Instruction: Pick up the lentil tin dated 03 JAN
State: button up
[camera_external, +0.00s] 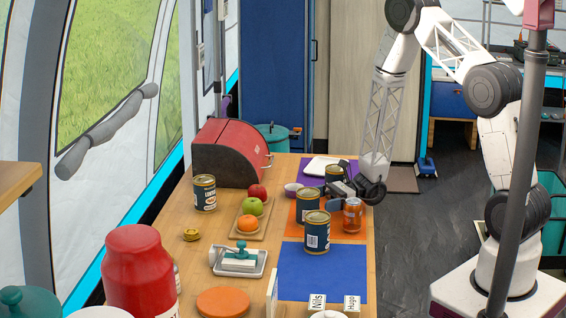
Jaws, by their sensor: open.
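Several dark blue-labelled tins with pale metal lids stand upright on the wooden table. One tin (204,193) is at the left by the red bread bin. Another tin (307,206) stands on the orange mat, and a third tin (317,236) stands in front of it, by the blue mat's back edge. A further tin top (334,172) shows behind my gripper, mostly hidden. No date is readable on any tin. My gripper (335,192) is low over the table's right side, open, just right of the orange-mat tin. Whether it touches a tin cannot be told.
An orange can (352,214) stands close in front of my gripper. Orange (352,238), blue (322,275) and purple mats lie along the table's right side. A fruit board (262,230), metal tray (258,270), red bread bin (232,150) and large red jar (138,270) stand left.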

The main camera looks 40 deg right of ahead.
aim_at(297, 205)
jog(key=shift+a, duration=0.15)
jog(key=shift+w+a+f, duration=0.1)
jog(key=shift+w+a, duration=0.1)
jog(key=shift+a, duration=0.65)
jog(key=shift+w+a+r, duration=0.1)
jog(key=shift+w+a, duration=0.05)
jog(key=shift+a, duration=0.65)
jog(key=shift+w+a+f, duration=0.1)
jog(key=shift+w+a, duration=0.1)
jog(key=shift+a, duration=0.65)
jog(key=shift+c, duration=0.5)
jog(key=c, duration=1)
jog(key=shift+c, duration=0.2)
jog(key=shift+r, duration=5.05)
